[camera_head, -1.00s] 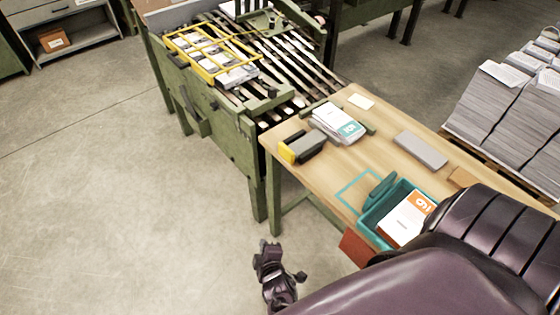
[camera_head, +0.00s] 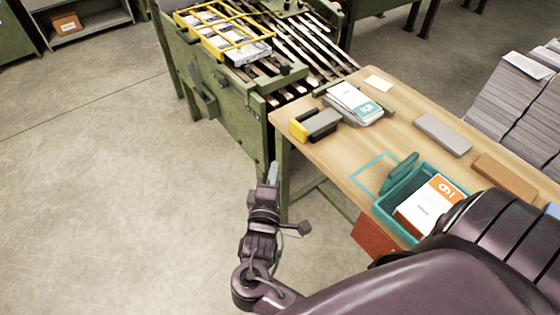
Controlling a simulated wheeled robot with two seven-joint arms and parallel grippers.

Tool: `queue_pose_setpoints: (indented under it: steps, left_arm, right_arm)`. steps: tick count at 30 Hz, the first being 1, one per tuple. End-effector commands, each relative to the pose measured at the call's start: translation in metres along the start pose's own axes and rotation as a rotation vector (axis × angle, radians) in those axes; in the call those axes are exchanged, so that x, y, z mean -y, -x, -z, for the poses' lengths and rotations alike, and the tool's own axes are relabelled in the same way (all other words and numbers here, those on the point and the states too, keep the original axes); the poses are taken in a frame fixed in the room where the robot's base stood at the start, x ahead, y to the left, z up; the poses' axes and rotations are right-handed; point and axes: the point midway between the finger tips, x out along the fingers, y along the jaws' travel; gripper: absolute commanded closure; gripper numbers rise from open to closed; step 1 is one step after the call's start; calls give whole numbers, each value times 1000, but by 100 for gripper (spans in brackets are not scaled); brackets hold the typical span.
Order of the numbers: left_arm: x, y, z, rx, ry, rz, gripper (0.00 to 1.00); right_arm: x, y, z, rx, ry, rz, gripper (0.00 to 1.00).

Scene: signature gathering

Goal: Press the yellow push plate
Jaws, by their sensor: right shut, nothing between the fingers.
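The yellow push plate (camera_head: 298,129) is the upright yellow end of a grey block-like device (camera_head: 321,123) at the left corner of the wooden table (camera_head: 340,160). My right gripper (camera_head: 273,172) is shut and empty, with its fingers pointing up the picture. In the picture it lies below and a little left of the plate, beside the table's left end, with a visible gap between them. My left gripper is not in view.
A green machine (camera_head: 235,110) with rails and a yellow frame (camera_head: 215,35) stands behind the table. Printed stacks (camera_head: 355,102), a grey block (camera_head: 443,134) and a teal bin (camera_head: 395,213) are on the table. Open floor lies to the left.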

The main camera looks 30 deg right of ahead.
Motion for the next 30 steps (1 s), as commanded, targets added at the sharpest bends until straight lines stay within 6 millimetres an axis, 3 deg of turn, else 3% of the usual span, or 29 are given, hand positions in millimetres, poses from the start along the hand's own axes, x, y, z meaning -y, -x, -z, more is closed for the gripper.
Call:
queue_pose_setpoints:
  steps: [12,19,30]
  left_arm:
    - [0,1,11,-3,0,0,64]
    - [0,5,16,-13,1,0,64]
    - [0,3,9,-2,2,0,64]
  right_arm:
    - [-1,-87,0,0,0,-4,100]
    - [0,-108,-22,-2,0,0,100]
    - [0,-113,-28,-2,-2,1,100]
